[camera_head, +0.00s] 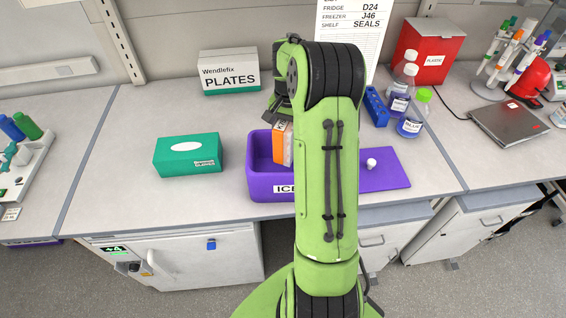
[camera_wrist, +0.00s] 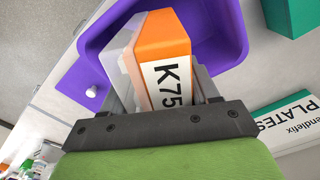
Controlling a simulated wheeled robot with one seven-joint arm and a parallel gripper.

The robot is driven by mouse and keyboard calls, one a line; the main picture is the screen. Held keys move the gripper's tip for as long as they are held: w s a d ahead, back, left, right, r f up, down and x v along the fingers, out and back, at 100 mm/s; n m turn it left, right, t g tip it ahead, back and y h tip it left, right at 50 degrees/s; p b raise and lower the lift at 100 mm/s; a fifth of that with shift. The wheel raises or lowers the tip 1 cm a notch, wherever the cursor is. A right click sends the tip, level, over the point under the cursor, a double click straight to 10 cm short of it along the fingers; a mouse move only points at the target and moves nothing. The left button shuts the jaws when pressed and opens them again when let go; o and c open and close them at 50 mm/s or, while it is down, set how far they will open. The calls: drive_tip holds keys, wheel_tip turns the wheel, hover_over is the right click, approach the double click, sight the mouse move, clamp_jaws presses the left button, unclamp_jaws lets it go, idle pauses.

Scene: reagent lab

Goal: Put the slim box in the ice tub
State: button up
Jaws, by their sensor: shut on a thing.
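The slim box (camera_wrist: 165,45) is orange and white with "K75" on its label. My gripper (camera_wrist: 165,85) is shut on it in the wrist view, with fingers on both sides. In the head view the box (camera_head: 279,143) shows partly beside my green arm, which hides the rest of it and most of my gripper. The purple ice tub (camera_head: 262,178), labelled "ICE", stands on the bench. The tub (camera_wrist: 232,30) lies behind the box in the wrist view. The box overlaps the tub's opening in both views; I cannot tell how deep it reaches.
The purple lid (camera_head: 388,178) with a white knob lies right of the tub. A green tissue box (camera_head: 187,155) stands left and a PLATES box (camera_head: 229,73) behind. Bottles (camera_head: 413,115) and a blue rack (camera_head: 376,107) stand right. Bench between the tissue box and tub is clear.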

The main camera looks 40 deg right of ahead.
wheel_tip(320, 180, down, 13)
drive_tip(key=shift+w+f+p, duration=0.1)
drive_tip(key=shift+w+p, duration=0.05)
drive_tip(key=shift+p, duration=0.3)
drive_tip(key=shift+w+f, duration=0.2)
drive_tip(key=shift+w, duration=0.05)
drive_tip(key=shift+s+f, duration=0.1)
drive_tip(key=o, duration=1.2)
